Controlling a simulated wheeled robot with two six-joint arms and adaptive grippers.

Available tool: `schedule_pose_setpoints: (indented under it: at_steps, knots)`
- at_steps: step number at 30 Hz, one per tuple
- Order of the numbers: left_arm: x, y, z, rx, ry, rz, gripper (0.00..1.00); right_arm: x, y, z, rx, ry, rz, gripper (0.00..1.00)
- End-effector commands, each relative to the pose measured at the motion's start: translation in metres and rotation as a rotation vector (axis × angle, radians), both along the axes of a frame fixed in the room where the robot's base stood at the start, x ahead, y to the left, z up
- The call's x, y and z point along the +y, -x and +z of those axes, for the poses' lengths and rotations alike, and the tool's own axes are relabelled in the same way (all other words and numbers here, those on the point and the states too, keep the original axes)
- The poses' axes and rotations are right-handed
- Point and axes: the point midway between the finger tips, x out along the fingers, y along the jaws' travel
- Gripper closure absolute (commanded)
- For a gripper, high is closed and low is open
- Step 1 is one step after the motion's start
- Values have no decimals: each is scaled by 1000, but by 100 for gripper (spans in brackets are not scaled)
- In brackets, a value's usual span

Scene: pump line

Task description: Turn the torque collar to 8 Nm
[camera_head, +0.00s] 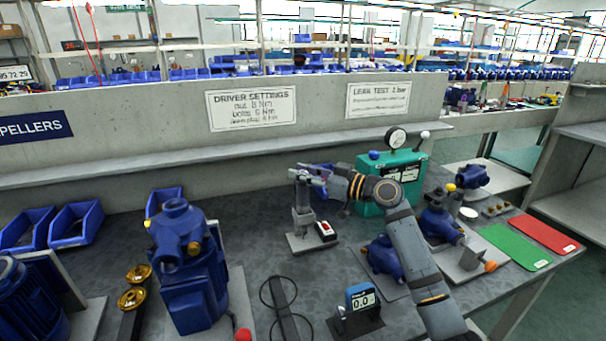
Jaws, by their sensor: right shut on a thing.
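The grey torque driver (301,212) stands upright on a light flat base in the middle of the bench. My right gripper (306,176) reaches it from the right and is shut around its top end, where the torque collar seems to be. The fingers hide most of the collar, and its setting cannot be read. A small box with a red top (325,230) sits on the same base. The wall sign (251,107) is headed "DRIVER SETTINGS" and appears to list 8 Nm for the nut. My left gripper is out of view.
The green leak tester (403,177) with its gauge stands behind my right forearm. A blue meter (362,300) reads 0.0 in front. A blue pump (188,265) stands at left, near blue bins (79,223). Green (515,247) and red (544,233) mats lie at right.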

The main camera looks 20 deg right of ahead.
Motion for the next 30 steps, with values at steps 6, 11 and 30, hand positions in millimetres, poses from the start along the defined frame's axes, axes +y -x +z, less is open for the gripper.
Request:
schedule_pose_setpoints:
  at_steps: [6,11,30]
  knots:
    - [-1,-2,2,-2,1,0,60,0,0,-2,4,2,5,100]
    - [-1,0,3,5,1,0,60,0,0,-2,4,1,7,62]
    - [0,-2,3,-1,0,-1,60,-31,31,-3,4,10,3,51]
